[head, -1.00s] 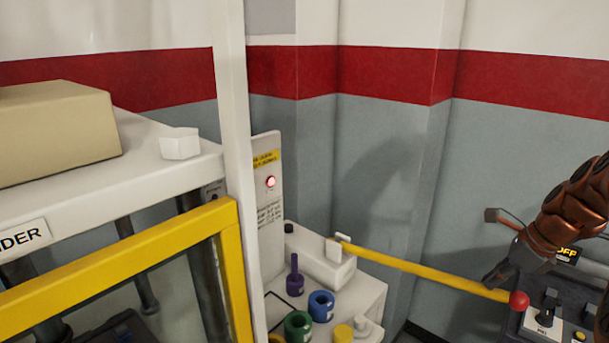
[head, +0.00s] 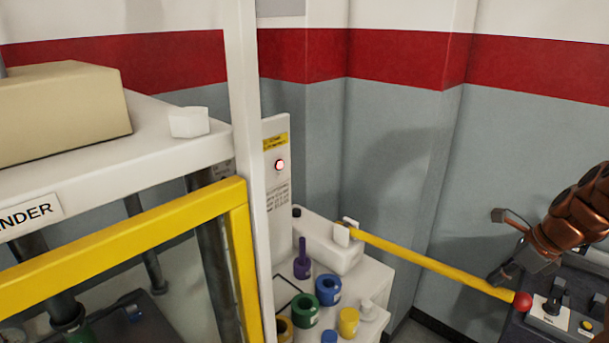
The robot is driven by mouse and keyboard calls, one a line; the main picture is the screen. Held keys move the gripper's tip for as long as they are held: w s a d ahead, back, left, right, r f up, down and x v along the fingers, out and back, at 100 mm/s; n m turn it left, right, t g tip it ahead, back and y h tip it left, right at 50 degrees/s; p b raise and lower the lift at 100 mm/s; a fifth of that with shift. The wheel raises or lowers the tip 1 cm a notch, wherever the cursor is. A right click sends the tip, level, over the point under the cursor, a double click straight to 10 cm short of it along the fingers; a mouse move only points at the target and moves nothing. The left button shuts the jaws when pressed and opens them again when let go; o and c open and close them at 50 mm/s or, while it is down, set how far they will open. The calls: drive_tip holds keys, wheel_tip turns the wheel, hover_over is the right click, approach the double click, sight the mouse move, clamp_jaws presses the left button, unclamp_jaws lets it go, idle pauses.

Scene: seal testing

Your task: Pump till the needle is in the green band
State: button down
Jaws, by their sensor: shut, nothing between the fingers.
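The yellow pump lever (head: 440,267) runs from a pivot on the white pump block (head: 325,249) down to a red ball knob (head: 522,301) at the right. My gripper (head: 500,245) is at the right, at the lever's outer end near the knob. One finger reaches down to the bar just short of the knob, and the other stands off above it. I cannot tell whether the finger touches the bar. Nothing shows between the fingers. No gauge, needle or green band can be made out in this view.
A white bench holds blue (head: 328,289), green (head: 306,310) and purple (head: 302,262) parts. A yellow-framed press guard (head: 130,240) fills the left. A panel with a lit red lamp (head: 280,165) stands mid-view. A dark control box (head: 565,310) sits below my gripper.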

wheel_tip(320, 180, down, 9)
drive_tip(key=b, duration=0.2)
drive_tip(key=shift+s+f, duration=0.15)
drive_tip(key=shift+s, duration=0.05)
idle(0.6)
drive_tip(key=shift+d, duration=0.1)
drive_tip(key=r+p, duration=0.2)
drive_tip(key=r, duration=0.2)
drive_tip(key=r+p, duration=0.3)
drive_tip(key=r, duration=0.2)
drive_tip(key=r+p, duration=0.3)
drive_tip(key=r, duration=0.1)
drive_tip(key=shift+w+a+r, duration=0.2)
drive_tip(key=shift+w+r, duration=0.05)
drive_tip(key=shift+r, duration=0.1)
drive_tip(key=shift+f, duration=0.15)
wheel_tip(320, 180, down, 13)
drive_tip(key=b, duration=0.4)
drive_tip(key=shift+s+d+f, duration=0.2)
drive_tip(key=shift+d, duration=0.05)
idle(0.3)
